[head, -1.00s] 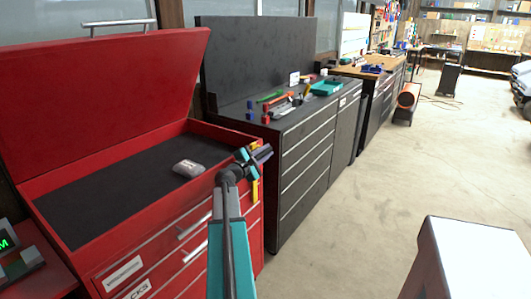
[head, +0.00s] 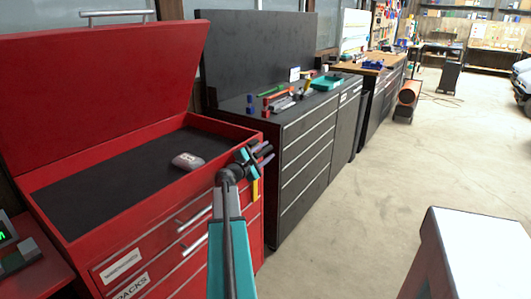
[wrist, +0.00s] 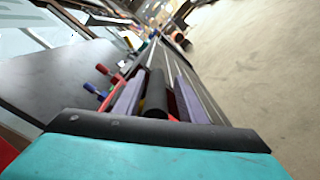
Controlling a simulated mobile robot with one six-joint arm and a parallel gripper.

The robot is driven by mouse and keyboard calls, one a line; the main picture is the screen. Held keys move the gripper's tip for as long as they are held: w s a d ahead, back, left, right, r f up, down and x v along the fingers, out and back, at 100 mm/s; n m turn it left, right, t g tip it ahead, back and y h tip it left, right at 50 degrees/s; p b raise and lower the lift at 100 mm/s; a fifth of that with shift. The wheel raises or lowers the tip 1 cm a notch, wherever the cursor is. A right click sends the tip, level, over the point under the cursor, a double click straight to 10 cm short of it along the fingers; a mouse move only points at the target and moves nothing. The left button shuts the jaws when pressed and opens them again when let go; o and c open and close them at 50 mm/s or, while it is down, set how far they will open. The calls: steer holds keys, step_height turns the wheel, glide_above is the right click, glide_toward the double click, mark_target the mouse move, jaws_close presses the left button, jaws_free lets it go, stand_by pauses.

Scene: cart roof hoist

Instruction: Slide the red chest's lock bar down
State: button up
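The red chest (head: 190,240) stands at the left with its lid raised. Part of a yellow bar (head: 255,189), which looks like the lock bar, shows upright at the chest's right front corner, below my gripper (head: 265,156). My gripper hides the area above it. In the wrist view, my gripper (wrist: 158,100) has its two purple-grey fingers apart. A dark cylinder (wrist: 155,92), perhaps the bar's handle, appears between them, with a bit of yellow beside it. I cannot tell whether either finger touches it.
A grey lump (head: 187,161) lies on the chest's dark top tray. A dark cabinet (head: 300,150) with tools on top stands just beyond the chest. A white-topped block (head: 480,250) is at the lower right. The floor between is clear.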

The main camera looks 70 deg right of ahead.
steer(key=b+v, duration=0.1)
steer(key=v, duration=1.3)
steer(key=shift+s, duration=0.1)
stand_by(0.7)
